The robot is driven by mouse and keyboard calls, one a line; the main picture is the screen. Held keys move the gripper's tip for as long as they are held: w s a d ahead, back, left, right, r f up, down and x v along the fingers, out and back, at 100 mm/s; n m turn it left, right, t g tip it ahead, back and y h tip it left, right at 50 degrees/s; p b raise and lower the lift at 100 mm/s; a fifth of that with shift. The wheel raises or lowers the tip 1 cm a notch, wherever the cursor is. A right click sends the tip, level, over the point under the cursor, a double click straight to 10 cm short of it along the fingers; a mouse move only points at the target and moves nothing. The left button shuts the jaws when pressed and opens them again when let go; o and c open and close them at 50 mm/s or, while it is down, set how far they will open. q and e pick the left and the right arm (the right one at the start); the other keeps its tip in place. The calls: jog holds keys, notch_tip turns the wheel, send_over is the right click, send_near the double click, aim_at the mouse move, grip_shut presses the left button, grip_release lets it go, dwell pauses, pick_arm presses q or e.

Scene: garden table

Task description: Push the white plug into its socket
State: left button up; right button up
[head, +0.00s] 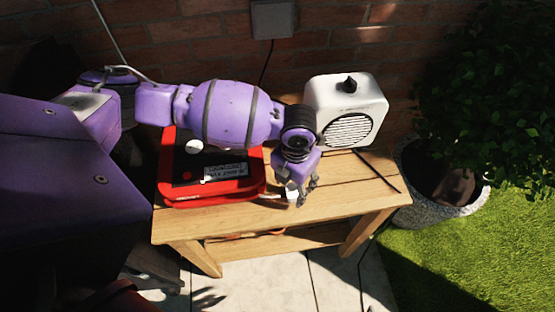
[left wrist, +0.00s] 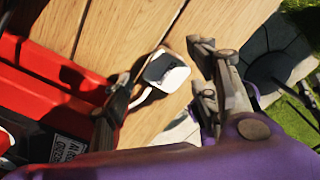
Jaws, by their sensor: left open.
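The white plug (head: 292,196) is at the front edge of the wooden table, just right of the red box; it also shows in the left wrist view (left wrist: 172,72) with a dark face and a white cable. My left gripper (head: 301,189) reaches down over it. In the left wrist view its open fingers (left wrist: 163,76) are on either side of the plug, with a visible gap to the right finger; contact on the left is unclear. I cannot make out an open socket for the plug. My right gripper is not in view.
The red box (head: 257,185) with a black top stands left of the plug on the table (head: 225,217). A white speaker-like unit (head: 372,92) stands behind right. A grey box (head: 272,20) with a cable is on the brick wall. A planter (head: 432,213) stands right.

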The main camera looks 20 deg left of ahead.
pick_arm(q)
jog(key=shift+f, duration=1.35)
jog(key=c, duration=1.1)
